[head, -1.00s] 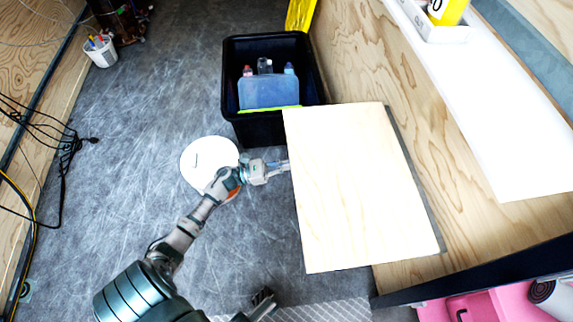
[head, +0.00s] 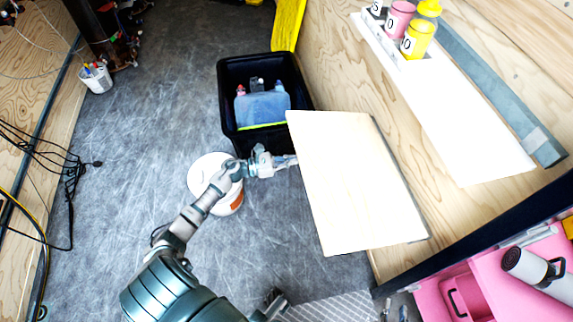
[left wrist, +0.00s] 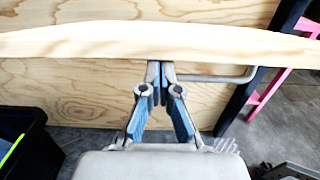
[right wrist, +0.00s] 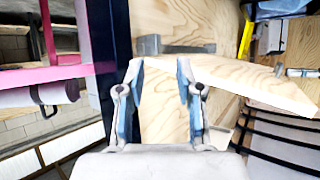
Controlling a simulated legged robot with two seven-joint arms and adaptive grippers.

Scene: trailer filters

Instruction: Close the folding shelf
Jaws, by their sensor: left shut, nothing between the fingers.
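The folding shelf (head: 355,185) is a pale wooden board that stands out from the plywood wall. My left gripper (head: 294,161) is at the board's left edge, its fingertips close to the edge. In the left wrist view the left gripper (left wrist: 160,68) is shut and empty, just below the board's edge (left wrist: 160,42). A bent metal bar (left wrist: 215,78) shows under the board beside the fingertips. In the right wrist view my right gripper (right wrist: 160,68) is open and empty, with the board (right wrist: 250,82) to its right. I cannot make out the right gripper in the head view.
A black bin (head: 228,100) with bottles stands behind the board, and a white bucket (head: 205,172) is under my left arm. A white wall ledge (head: 450,125) holds bottles. A pink cabinet (head: 500,285) is at the lower right.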

